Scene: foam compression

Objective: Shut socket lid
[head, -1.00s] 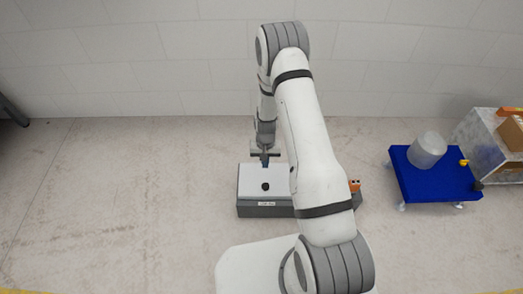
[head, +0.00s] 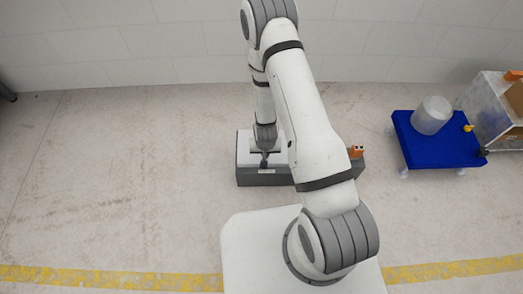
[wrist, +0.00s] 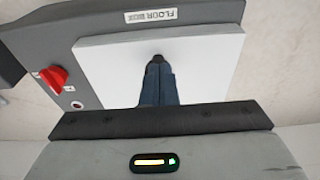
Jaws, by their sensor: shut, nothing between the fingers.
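The grey floor box (head: 270,179) stands on the floor in the head view, partly behind my arm. Its white lid (head: 243,145) lies over the top, flat or nearly so; I cannot tell whether it sits fully flush. The wrist view shows the lid (wrist: 215,65) below my fingers, next to the grey casing (wrist: 40,35). My gripper (head: 264,163) is over the lid near its front edge. In the wrist view my gripper (wrist: 155,62) has its blue fingers together, with nothing held. The tips overlap the lid's dark spot, and contact is unclear.
The casing carries a red rotary switch (wrist: 54,78) and a "FLOOR BOX" label (wrist: 149,17). A blue cart (head: 430,150) with a whitish cylinder (head: 431,115) stands at the right, next to a grey cabinet (head: 490,105). The floor left of the box is clear.

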